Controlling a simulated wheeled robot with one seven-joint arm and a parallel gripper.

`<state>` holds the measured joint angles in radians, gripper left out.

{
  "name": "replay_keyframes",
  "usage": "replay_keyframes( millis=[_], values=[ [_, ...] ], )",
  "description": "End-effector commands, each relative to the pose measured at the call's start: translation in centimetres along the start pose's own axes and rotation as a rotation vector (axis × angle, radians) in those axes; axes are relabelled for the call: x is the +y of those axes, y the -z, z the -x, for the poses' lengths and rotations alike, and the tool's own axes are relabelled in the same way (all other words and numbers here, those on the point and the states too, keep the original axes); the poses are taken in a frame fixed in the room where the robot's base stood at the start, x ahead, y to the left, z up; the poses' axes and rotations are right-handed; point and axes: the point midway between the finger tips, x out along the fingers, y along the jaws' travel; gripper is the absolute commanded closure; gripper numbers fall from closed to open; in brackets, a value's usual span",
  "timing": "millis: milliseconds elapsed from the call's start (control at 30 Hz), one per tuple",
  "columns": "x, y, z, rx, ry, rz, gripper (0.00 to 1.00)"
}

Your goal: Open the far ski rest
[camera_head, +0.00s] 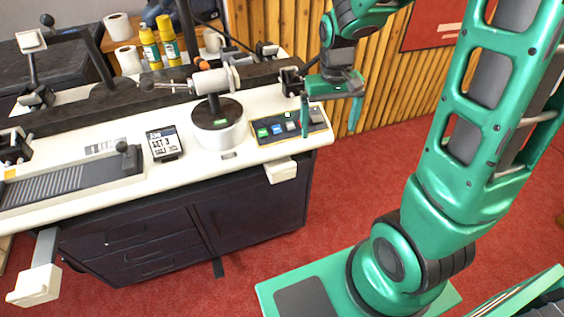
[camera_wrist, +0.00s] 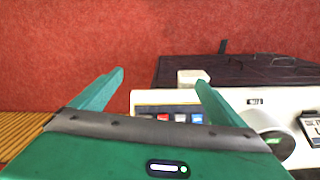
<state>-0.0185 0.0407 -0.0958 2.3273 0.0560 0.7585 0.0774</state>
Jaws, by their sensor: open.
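Two white ski rest pads show at the bench's front edge in the head view. The one higher in the picture, at the right end, is the far ski rest (camera_head: 282,171); it sits close against the edge. It also shows in the wrist view, beyond the right fingertip (camera_wrist: 193,76). The other rest (camera_head: 36,286) stands out from the bench on a grey arm at lower left. My gripper (camera_head: 330,114) is open and empty, fingers pointing down, by the bench's right end near the button panel. Its fingers also show in the wrist view (camera_wrist: 160,79), apart from the far rest.
The button panel (camera_head: 291,127) lies on the white benchtop (camera_head: 100,206). Yellow bottles (camera_head: 168,40) stand behind. Red carpet (camera_head: 330,220) is clear in front.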

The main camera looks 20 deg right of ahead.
Motion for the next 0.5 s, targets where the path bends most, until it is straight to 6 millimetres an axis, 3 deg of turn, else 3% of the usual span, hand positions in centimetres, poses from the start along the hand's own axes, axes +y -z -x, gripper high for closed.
replay_keyframes(
  millis=[100,300,500],
  values=[
    [-3.8,2.6,-2.8,-0.006,0.008,0.072,0.06],
    [-9.1,5.3,-6.7,-0.005,0.031,0.158,0.06],
    [-11.6,6.1,-8.5,-0.004,0.044,0.192,0.06]
  ],
)
